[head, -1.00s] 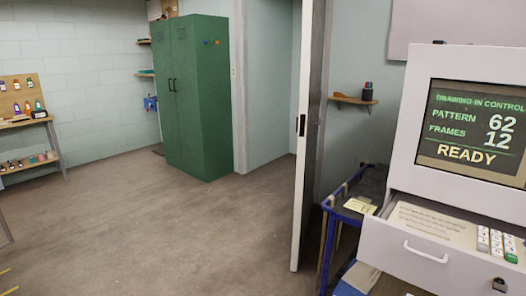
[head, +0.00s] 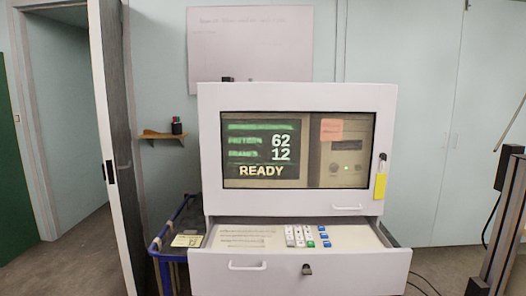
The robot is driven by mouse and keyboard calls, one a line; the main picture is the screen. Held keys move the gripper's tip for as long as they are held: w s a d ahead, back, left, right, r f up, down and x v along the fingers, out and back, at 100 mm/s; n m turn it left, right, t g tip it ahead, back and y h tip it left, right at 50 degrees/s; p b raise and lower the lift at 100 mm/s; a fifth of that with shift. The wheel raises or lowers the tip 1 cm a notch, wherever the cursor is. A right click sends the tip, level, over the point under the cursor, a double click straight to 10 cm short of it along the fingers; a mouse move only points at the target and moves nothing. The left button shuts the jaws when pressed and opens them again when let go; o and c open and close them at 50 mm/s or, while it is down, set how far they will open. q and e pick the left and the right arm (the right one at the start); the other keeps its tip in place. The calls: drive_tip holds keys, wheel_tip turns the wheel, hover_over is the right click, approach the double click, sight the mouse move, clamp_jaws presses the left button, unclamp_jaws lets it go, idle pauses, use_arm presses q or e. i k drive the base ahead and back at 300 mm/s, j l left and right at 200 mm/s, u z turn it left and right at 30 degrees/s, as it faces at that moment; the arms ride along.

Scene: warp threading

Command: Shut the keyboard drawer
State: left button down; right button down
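The keyboard drawer (head: 355,262) is pulled out below the screen of a white control cabinet (head: 300,97). Its front has a white handle (head: 247,266) left of the middle and a dark lock or knob (head: 307,269) near the middle. Inside lie a printed sheet (head: 248,238) and a keypad (head: 305,236) with white, blue and green keys. The screen (head: 264,150) reads pattern 62, frames 12, READY. Neither of my grippers is in view.
A blue-framed cart (head: 160,252) with a yellow card stands left of the cabinet. An open door (head: 115,150) is further left. A dark post (head: 503,215) stands at the right, with cables on the floor near it. A small shelf (head: 163,136) hangs behind.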

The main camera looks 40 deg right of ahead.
sight(238, 255)
drive_tip(key=z, duration=1.45)
